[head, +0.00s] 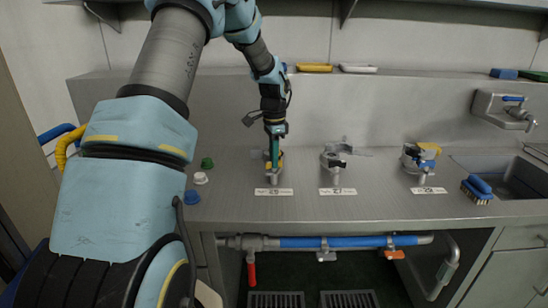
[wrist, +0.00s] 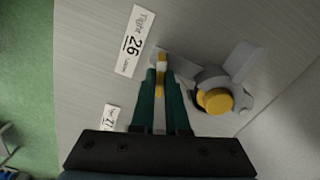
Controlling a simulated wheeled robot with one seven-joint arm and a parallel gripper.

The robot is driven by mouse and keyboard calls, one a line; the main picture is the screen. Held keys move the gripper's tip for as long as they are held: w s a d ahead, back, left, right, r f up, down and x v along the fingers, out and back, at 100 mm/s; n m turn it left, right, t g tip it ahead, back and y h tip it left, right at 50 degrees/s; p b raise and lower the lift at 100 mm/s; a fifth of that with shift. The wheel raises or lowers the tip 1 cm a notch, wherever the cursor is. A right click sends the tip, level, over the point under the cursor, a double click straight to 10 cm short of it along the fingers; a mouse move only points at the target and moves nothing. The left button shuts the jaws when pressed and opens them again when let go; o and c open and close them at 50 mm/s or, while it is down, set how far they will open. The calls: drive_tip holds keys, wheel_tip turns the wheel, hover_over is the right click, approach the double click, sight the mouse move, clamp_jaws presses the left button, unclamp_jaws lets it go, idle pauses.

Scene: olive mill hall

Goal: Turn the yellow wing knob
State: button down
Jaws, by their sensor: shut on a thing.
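My gripper (head: 273,160) points down at the leftmost fitting on the steel counter, above its number plate (head: 273,191). In the wrist view my gripper (wrist: 162,80) has its two green fingers close together on a narrow yellow piece, the yellow wing knob (wrist: 161,62). The fingers hide most of the knob, so its turn angle cannot be told. The plate reading 26 (wrist: 132,42), with small words including "Tight", lies beside it. A grey fitting with a round yellow cap (wrist: 213,101) stands to the right of the fingers.
A grey fitting (head: 335,160) stands in the middle, and one with blue and yellow parts (head: 420,160) to the right. Green (head: 207,163), white (head: 200,178) and blue (head: 192,197) caps lie left. A brush (head: 478,190) lies by the sink (head: 510,175).

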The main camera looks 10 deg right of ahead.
drive_tip(key=shift+m+p, duration=0.45)
drive_tip(key=shift+m, duration=1.35)
drive_tip(key=c, duration=0.9)
unclamp_jaws()
drive_tip(key=shift+r, duration=0.1)
wheel_tip(320, 180, up, 11)
drive_tip(key=b, duration=0.2)
drive_tip(key=shift+b, duration=0.35)
